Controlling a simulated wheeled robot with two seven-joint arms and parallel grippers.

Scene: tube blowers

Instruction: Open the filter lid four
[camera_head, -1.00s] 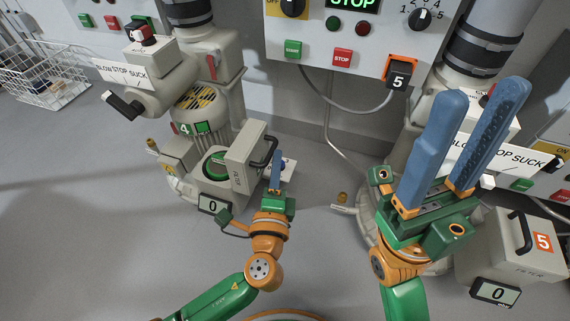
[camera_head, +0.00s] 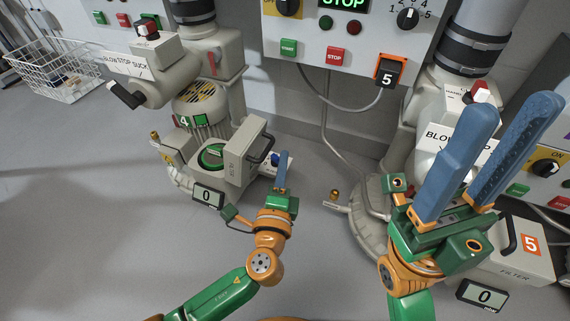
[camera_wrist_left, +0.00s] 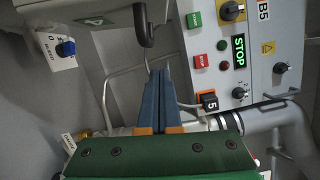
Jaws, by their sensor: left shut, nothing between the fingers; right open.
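Filter four's lid (camera_head: 240,152) stands swung up on the right side of its grey filter box (camera_head: 190,163), below the blower marked 4. The green-ringed opening (camera_head: 211,157) of the box is exposed. The lid's black handle (camera_head: 263,147) faces right; it also shows at the top of the left wrist view (camera_wrist_left: 143,26), beside the lid (camera_wrist_left: 80,10). My left gripper (camera_head: 284,156) is shut and empty, just right of the handle and apart from it. Its blue fingers show together in the left wrist view (camera_wrist_left: 160,88). My right gripper (camera_head: 515,103) is open and empty at the right.
A small unit with a blue knob (camera_head: 276,160) sits behind my left fingers; the knob also shows in the left wrist view (camera_wrist_left: 66,48). Filter box five (camera_head: 515,250) is closed at the right. A control panel (camera_head: 300,28) stands behind.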

